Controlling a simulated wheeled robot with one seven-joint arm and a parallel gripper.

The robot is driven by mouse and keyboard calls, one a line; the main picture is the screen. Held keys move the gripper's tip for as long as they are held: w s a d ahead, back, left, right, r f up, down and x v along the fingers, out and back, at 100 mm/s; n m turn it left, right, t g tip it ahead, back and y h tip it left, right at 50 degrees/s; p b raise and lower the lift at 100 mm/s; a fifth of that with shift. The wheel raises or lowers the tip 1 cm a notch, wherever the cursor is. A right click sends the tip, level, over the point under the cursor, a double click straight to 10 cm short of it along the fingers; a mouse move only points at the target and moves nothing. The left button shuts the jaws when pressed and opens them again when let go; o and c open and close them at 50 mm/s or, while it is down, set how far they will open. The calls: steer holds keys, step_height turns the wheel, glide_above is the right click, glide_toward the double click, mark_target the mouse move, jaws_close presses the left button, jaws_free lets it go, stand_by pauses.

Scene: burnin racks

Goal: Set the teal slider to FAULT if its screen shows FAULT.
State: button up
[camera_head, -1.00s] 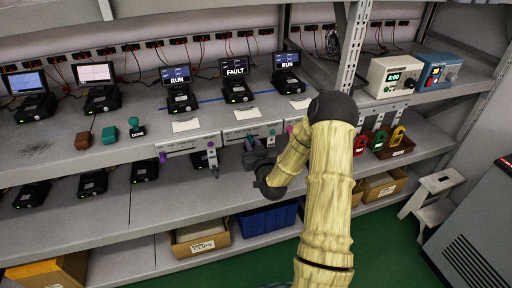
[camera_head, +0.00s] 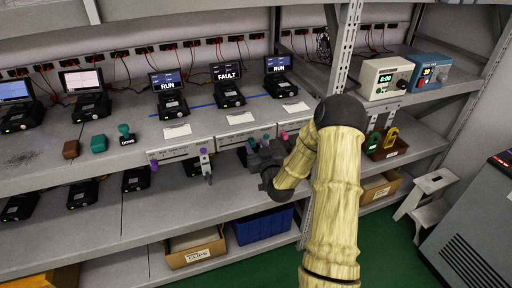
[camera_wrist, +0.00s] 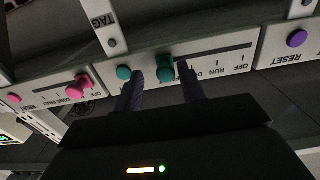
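The middle screen (camera_head: 227,72) on the upper shelf reads FAULT. Below it, on the shelf's front edge, is a panel (camera_head: 236,140) with teal controls. In the wrist view, which is upside down, a teal slider knob (camera_wrist: 165,68) sits in a dark slot, with a round teal button (camera_wrist: 124,72) to its left. OFF and RUN marks are readable right of the knob; the marking by the knob is partly hidden. My gripper (camera_wrist: 161,82) is open, its dark fingers on either side of the knob, the right one closer. My gripper (camera_head: 258,152) is also at the panel in the head view.
A purple-control panel (camera_head: 176,153) lies left of the teal one, and a pink slider knob (camera_wrist: 80,84) is on the neighbouring panel. Screens either side (camera_head: 167,80) (camera_head: 277,64) read RUN. A metal upright (camera_head: 345,50) stands behind my arm. Cardboard and blue bins (camera_head: 265,224) sit below.

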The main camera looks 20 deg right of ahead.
steer(key=shift+a, duration=0.15)
steer(key=s, duration=1.1)
steer(key=shift+s+a+r+b, duration=0.15)
steer(key=shift+s+b, duration=0.2)
steer(key=shift+s+p, duration=0.1)
steer(key=shift+p, duration=0.35)
steer(key=p, duration=0.3)
steer(key=shift+s, duration=0.35)
steer(key=s+p, duration=0.4)
steer(key=p, duration=0.1)
steer(key=shift+s+a+f, duration=0.15)
steer(key=shift+s+f, duration=0.05)
steer(key=shift+s, duration=0.2)
